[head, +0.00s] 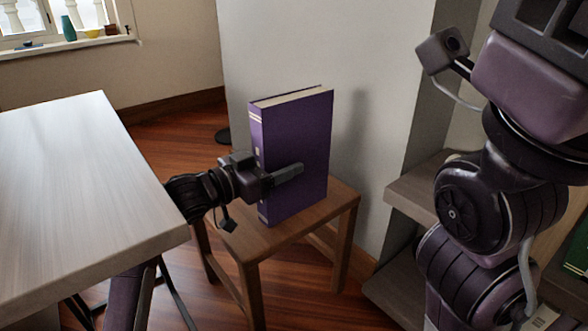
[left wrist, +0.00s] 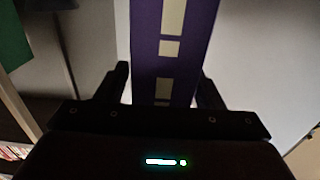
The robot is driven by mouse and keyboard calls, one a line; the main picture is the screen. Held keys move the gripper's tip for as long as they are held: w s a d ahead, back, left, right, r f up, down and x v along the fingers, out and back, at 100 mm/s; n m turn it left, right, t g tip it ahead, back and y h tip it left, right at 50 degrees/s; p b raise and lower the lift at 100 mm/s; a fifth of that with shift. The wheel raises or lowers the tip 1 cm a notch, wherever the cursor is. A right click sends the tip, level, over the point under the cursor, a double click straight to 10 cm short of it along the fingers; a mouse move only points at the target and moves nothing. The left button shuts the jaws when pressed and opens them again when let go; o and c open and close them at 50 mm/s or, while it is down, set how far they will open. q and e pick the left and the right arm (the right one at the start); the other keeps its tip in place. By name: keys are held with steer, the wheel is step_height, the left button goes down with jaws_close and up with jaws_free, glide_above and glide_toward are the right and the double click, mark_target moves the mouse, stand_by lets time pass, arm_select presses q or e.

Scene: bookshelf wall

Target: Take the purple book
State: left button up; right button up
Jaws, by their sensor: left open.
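The purple book (head: 298,132) stands upright on a small wooden stool (head: 335,205), its spine with pale marks facing left toward my gripper. My left gripper (head: 286,171) reaches in from the left at the book's lower half. One finger lies along the near cover; the other is hidden behind the book. In the left wrist view the purple book (left wrist: 147,40) rises between the two fingers, spine toward the camera. The left gripper (left wrist: 165,82) is open around the spine. My right arm stands raised at the right; its fingers do not show.
A pale table (head: 85,160) fills the left, its corner close to my left arm. A pale wall panel (head: 350,60) is behind the stool. Wooden shelves (head: 412,190) stand at the right, with a green book (head: 577,250) at the edge.

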arm_select(q)
steer(key=shift+w+d, duration=0.3)
steer(key=shift+d, duration=0.1)
jaws_close()
steer(key=shift+r, duration=0.3)
